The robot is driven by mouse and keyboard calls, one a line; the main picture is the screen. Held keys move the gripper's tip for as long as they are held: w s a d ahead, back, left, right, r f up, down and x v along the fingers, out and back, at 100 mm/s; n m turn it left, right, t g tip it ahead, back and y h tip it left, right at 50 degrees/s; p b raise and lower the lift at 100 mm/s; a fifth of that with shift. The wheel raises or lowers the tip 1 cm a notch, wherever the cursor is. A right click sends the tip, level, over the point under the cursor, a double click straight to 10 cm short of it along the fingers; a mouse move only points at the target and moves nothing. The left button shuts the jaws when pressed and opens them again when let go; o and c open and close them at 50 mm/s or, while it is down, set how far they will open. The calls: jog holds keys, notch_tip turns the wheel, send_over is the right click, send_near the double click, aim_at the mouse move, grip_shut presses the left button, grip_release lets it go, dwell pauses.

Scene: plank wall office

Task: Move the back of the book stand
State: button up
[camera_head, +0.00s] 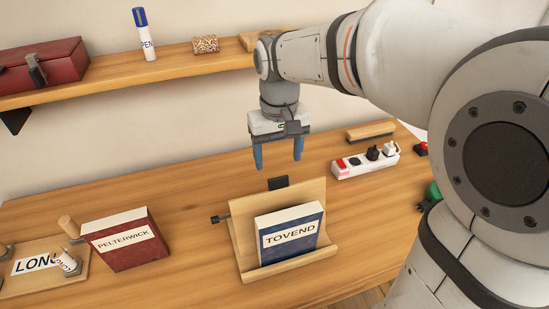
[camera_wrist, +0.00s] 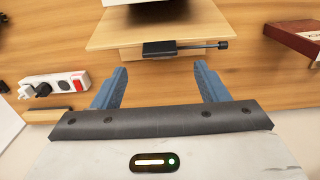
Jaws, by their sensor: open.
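The wooden book stand (camera_head: 243,235) stands on the desk with its back tilted and a ledge at the front. A blue book marked TOVEND (camera_head: 290,236) rests on it. A black tab (camera_head: 278,182) shows at the back's top edge, and a black knob (camera_head: 217,219) sticks out at its left side. In the wrist view the stand's back (camera_wrist: 120,33) lies ahead of the fingers, with the black tab (camera_wrist: 160,49) near its edge. My gripper (camera_head: 278,163) is open and empty, above and behind the tab; its fingers (camera_wrist: 161,68) show apart in the wrist view.
A red book marked PELTERWICK (camera_head: 125,240) and a board marked LONG (camera_head: 40,268) lie to the left. A power strip (camera_head: 365,162) and a wooden block (camera_head: 370,131) are at the right. A shelf (camera_head: 110,78) holding a red box (camera_head: 42,66) runs along the wall.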

aim_at(278, 178)
notch_tip(278, 178, down, 7)
dwell(0.3)
jog(key=shift+c, duration=0.2)
